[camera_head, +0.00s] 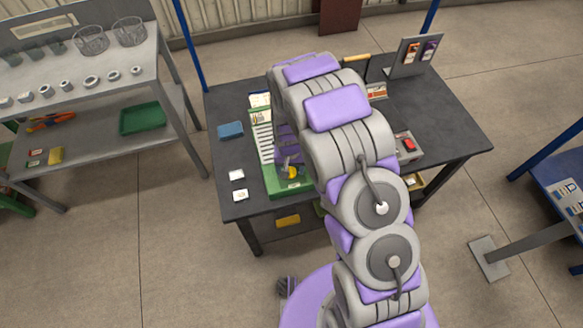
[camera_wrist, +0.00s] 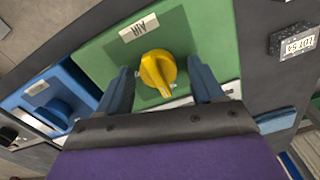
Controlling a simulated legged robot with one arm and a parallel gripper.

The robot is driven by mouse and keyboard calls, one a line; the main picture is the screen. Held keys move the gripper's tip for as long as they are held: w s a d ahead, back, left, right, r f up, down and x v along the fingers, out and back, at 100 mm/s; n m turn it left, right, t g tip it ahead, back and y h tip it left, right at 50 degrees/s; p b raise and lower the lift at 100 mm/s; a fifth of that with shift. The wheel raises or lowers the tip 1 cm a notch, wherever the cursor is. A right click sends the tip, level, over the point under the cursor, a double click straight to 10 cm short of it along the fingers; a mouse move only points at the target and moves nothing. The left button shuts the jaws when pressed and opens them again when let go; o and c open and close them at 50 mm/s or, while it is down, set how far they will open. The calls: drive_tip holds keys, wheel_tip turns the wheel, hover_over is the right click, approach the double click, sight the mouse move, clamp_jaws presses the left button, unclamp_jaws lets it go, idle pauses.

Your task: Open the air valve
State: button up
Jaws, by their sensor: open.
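The air valve is a yellow knob (camera_wrist: 158,72) on a green panel with a label reading AIR (camera_wrist: 139,27) above it in the wrist view. My gripper (camera_wrist: 163,88) is open, with one finger on each side of the knob and gaps between fingers and knob. I cannot tell how deep the fingertips reach around it. In the head view the yellow knob (camera_head: 292,172) shows small on the green unit (camera_head: 290,187) on the dark table, partly hidden by my arm.
A blue panel with a blue knob (camera_wrist: 56,113) sits left of the green panel in the wrist view. On the table (camera_head: 235,110) are a blue block (camera_head: 230,130), two small white items and a box with a red switch (camera_head: 409,144). A shelf unit (camera_head: 85,85) stands at left.

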drive_tip(key=shift+a, duration=0.65)
drive_tip(key=shift+d+r, duration=0.1)
drive_tip(key=shift+d, duration=1.05)
drive_tip(key=c, duration=0.6)
drive_tip(key=shift+a, duration=0.55)
drive_tip(key=c, duration=0.5)
drive_tip(key=shift+o, duration=0.2)
drive_tip(key=shift+d, duration=0.15)
